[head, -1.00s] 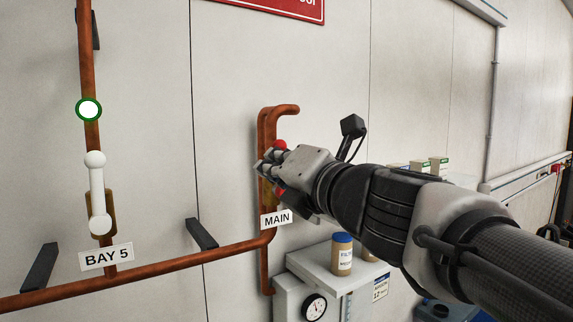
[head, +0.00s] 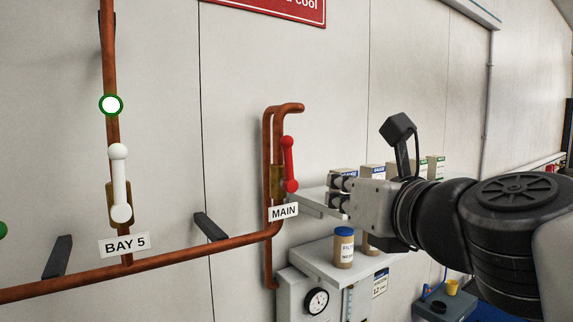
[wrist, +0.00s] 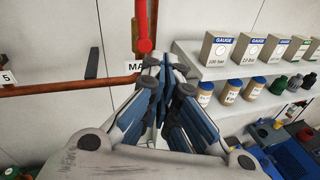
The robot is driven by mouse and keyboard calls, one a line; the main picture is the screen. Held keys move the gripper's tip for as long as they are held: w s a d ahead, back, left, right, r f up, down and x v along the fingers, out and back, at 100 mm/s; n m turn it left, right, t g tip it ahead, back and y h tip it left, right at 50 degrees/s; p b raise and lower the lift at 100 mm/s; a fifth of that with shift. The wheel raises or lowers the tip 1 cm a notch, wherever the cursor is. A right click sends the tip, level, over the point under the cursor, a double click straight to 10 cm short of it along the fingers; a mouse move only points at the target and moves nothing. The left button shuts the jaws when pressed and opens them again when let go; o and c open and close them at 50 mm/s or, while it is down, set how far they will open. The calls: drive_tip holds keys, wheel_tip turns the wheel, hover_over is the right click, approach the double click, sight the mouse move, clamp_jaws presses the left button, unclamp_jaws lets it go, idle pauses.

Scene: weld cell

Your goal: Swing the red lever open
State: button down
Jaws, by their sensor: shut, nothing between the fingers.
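The red lever (head: 289,163) stands nearly upright in the head view, roughly in line with the vertical copper pipe. It is on the brass valve body (head: 277,182) above the MAIN label (head: 283,212). Its lower part and round end show in the wrist view (wrist: 143,30), just beyond my fingertips. My gripper (head: 337,190) is to the right of the lever in the head view, apart from it. Its fingers are closed together and empty, and they also show in the wrist view (wrist: 160,68).
A white lever (head: 120,185) stands upright at BAY 5 on the left. A shelf (head: 315,208) with gauge boxes (head: 372,171) is behind my gripper. A lower ledge holds blue-capped jars (head: 344,248) above a dial (head: 316,300). The wall left of MAIN is mostly clear.

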sight(287, 164)
drive_tip(key=w+d+r+n+t+h+b, duration=0.1)
drive_tip(key=w+d+r+n+t+h, duration=0.15)
drive_tip(key=d+n+h, duration=0.5)
wheel_tip(287, 164, up, 10)
drive_tip(key=d+n+t+y+b, duration=0.2)
drive_tip(key=n+t, duration=0.2)
drive_tip(key=n, duration=1.5)
drive_tip(key=s+a+r+n+g+y, duration=0.15)
drive_tip(key=a+n+y, duration=0.75)
drive_tip(key=n, duration=1)
drive_tip(key=s+a+f+n+g+y+b, duration=0.1)
drive_tip(key=a+f+n+g+y, duration=0.15)
drive_tip(key=f+n+g, duration=0.4)
drive_tip(key=a+f+n+g+y, duration=0.1)
drive_tip(key=a+f+n, duration=0.3)
drive_tip(key=n, duration=0.5)
drive_tip(key=p+x, duration=0.1)
drive_tip(key=x, duration=0.9)
drive_tip(key=shift+w+d, duration=0.35)
drive_tip(key=shift+d, duration=0.55)
drive_tip(key=shift+w+d, duration=0.3)
drive_tip(key=shift+d, duration=0.6)
